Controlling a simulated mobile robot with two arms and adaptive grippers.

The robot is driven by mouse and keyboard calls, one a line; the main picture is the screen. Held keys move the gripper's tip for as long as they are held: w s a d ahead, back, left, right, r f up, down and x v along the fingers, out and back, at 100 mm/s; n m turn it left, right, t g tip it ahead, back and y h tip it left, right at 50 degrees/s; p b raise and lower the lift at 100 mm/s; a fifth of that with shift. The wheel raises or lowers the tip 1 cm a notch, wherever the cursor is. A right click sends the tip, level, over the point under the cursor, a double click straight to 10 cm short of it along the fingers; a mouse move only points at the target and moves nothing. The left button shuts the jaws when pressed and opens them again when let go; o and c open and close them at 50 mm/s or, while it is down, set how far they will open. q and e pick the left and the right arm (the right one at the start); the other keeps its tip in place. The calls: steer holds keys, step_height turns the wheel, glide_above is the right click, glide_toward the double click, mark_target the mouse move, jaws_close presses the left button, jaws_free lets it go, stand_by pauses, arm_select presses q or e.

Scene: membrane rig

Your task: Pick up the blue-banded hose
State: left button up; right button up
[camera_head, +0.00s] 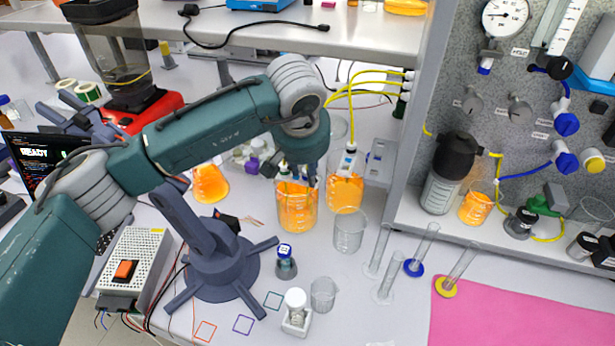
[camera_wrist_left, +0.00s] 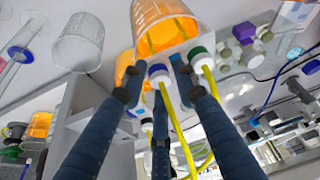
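Two yellow hoses end in white caps, one with a blue band (camera_wrist_left: 158,71) and one with a green band (camera_wrist_left: 199,54), in the left wrist view. The blue-banded hose end lies between the spread fingers of my left gripper (camera_wrist_left: 157,80); contact is not visible. The green-banded end is just right of the right finger. In the head view my left gripper (camera_head: 298,172) points down above a beaker of orange liquid (camera_head: 297,210). A white hose fitting (camera_head: 349,160) stands at the beaker to its right (camera_head: 344,192). My right gripper is out of view.
Empty beakers (camera_head: 349,232) and several glass cylinders (camera_head: 389,275) stand close to the right. A grey panel (camera_head: 520,75) with valves and gauges rises at the right, above a pink mat (camera_head: 520,315).

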arm_select(q)
steer(key=shift+s, duration=0.1)
steer(key=c, duration=0.6)
steer(key=shift+o, duration=0.2)
steer(key=shift+r, duration=0.1)
steer(key=shift+r, duration=0.55)
step_height(320, 180, up, 19)
steer(key=b, duration=0.4)
steer(key=shift+f, duration=0.1)
